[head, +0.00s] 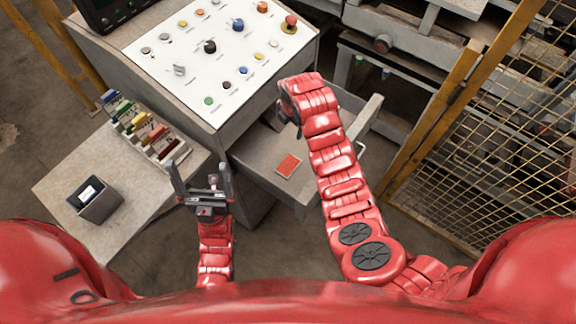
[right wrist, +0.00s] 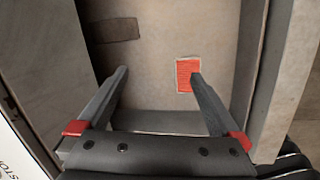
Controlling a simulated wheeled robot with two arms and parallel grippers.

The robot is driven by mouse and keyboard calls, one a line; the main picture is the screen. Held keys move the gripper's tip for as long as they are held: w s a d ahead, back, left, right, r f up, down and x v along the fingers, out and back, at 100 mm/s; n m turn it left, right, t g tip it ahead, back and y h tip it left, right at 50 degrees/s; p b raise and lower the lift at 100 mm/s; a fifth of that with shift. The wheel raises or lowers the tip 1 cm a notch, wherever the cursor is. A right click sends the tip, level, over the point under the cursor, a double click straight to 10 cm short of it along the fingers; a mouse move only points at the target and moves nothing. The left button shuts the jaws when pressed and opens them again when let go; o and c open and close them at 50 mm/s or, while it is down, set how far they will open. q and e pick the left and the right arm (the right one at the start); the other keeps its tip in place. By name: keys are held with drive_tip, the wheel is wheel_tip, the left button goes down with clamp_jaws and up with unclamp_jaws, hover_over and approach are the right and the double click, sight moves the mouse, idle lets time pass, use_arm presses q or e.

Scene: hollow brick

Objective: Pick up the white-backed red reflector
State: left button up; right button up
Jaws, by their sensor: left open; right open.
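In the right wrist view the reflector (right wrist: 187,75) shows beyond the fingers, close to the tip of the right-hand finger. My right gripper (right wrist: 158,75) is open and empty, its fingers spread wide, apart from the reflector. In the head view the right hand is mostly hidden behind its own arm's end. My left gripper (head: 199,172) is open and empty, pointing up beside the left table.
A control panel (head: 205,95) with knobs and buttons stands behind. The grey shelf (head: 262,143) has a raised side wall. On the left table (head: 75,160) are a rack of coloured items (head: 145,128) and a dark box (head: 93,197). A yellow mesh fence (head: 500,135) stands at right.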

drive_tip(key=s+r+n+g, duration=0.2)
drive_tip(key=s+g, duration=0.1)
drive_tip(key=s, duration=0.2)
drive_tip(key=b, duration=0.9)
hover_over(288, 165)
drive_tip(key=shift+h, duration=0.4)
wheel_tip(288, 165, down, 10)
drive_tip(key=shift+w+d+f, duration=0.1)
drive_tip(key=shift+w+f, duration=0.05)
drive_tip(key=shift+f+p, duration=0.55)
drive_tip(key=shift+p, duration=0.15)
drive_tip(key=shift+f, duration=0.25)
drive_tip(key=shift+f+p, duration=0.35)
drive_tip(key=shift+p, duration=0.25)
drive_tip(key=f+p, duration=0.1)
drive_tip(key=f, duration=0.2)
drive_tip(key=shift+s+p, duration=0.2)
drive_tip(key=shift+p, duration=0.15)
drive_tip(key=shift+f, duration=0.85)
